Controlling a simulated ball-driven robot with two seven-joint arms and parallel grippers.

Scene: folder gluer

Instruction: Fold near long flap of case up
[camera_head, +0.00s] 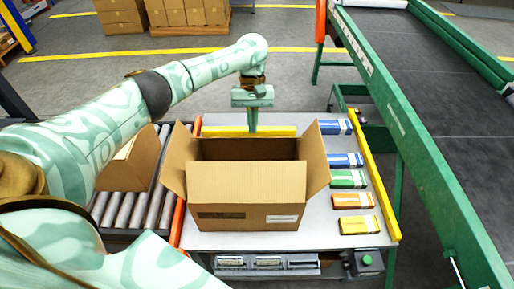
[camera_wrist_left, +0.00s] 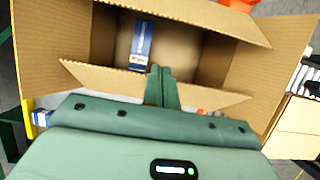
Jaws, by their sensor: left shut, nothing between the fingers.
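The open brown case (camera_head: 248,217) stands on the work table (camera_head: 330,222). Its near long flap (camera_head: 246,181) stands up from the near top edge and leans in over the opening; it also shows at the top of the left wrist view (camera_wrist_left: 190,18). The side flaps (camera_head: 317,165) are spread outward. A blue-and-white carton (camera_wrist_left: 141,45) lies inside the case. My left gripper (camera_head: 253,131) is shut and empty, pointing down at the far side of the case, by the far flap (camera_wrist_left: 110,80). My right gripper is not in view.
Several small cartons (camera_head: 347,179) line the table's right side, inside a yellow rail (camera_head: 374,175). A green-framed conveyor (camera_head: 420,140) stands to the right. Another brown case (camera_head: 130,165) sits on rollers (camera_head: 143,205) at left.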

